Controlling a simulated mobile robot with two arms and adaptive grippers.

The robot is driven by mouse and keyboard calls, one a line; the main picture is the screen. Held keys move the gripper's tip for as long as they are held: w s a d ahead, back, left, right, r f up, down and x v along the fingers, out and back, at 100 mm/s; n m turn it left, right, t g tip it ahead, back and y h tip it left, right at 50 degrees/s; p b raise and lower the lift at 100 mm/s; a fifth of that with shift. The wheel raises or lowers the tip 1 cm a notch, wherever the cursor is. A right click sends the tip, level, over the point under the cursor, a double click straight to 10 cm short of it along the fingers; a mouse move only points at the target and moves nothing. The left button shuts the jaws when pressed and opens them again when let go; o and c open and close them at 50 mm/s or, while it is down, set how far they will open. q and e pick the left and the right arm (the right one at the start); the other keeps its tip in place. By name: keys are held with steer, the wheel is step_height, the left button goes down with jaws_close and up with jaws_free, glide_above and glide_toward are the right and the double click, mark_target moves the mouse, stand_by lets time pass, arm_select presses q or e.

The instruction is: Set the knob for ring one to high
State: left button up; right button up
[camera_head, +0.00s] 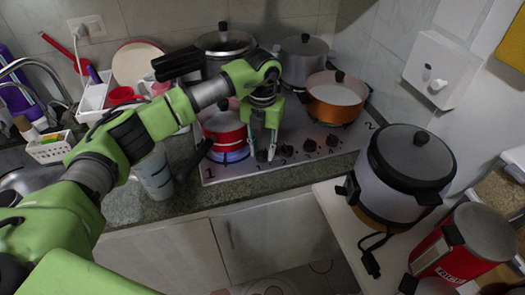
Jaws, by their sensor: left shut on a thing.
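The steel stove (300,170) has a row of black knobs along its front, and marks "1" at its front left and "2" at its right. My left gripper (262,156) points down at the leftmost knob (262,157), with its fingers shut around it. The fingers partly cover this knob, and its exact setting cannot be read. The other knobs (309,145) stand free to the right. A red pot (222,130) sits on the front left burner, near mark 1, with a blue flame (229,156) showing under it. My right gripper is not in view.
An orange pot (335,97) and grey lidded pots (303,62) stand on the stove's right and back. A cup (155,178) is on the counter to the left. A large cooker (400,185) and red rice tin (450,255) stand at the right.

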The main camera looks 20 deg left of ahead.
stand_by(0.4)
arm_select(q)
steer(key=o, duration=1.1)
